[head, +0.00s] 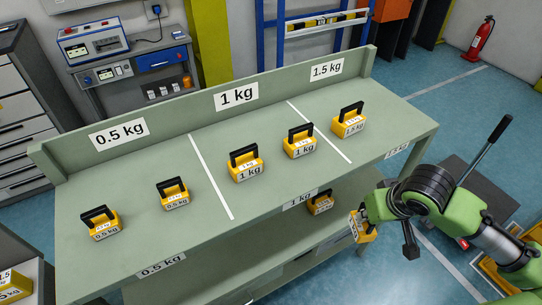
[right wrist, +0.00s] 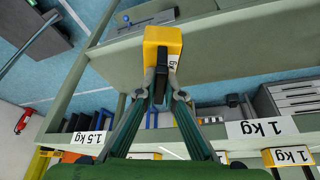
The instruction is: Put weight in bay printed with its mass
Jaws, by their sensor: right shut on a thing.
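My right gripper (head: 366,216) is shut on a yellow weight (head: 361,228) by its black handle, off the bench's front edge. In the right wrist view the weight (right wrist: 163,36) sits in the fingertips (right wrist: 160,84); its mass label is too oblique to read. The green bench (head: 150,240) has three bays split by white lines, with signs 0.5 kg (head: 119,133), 1 kg (head: 236,96) and 1.5 kg (head: 327,68). Two 0.5 kg weights (head: 173,193) stand in the left bay, two 1 kg weights (head: 246,164) in the middle, one 1.5 kg weight (head: 349,120) in the right.
Another yellow weight (head: 320,204) stands on the lower shelf under the bench. A 1.5 kg weight (head: 14,284) stands at far left. The right bay has free room right of its weight. A raised back panel (head: 180,112) runs behind the bays.

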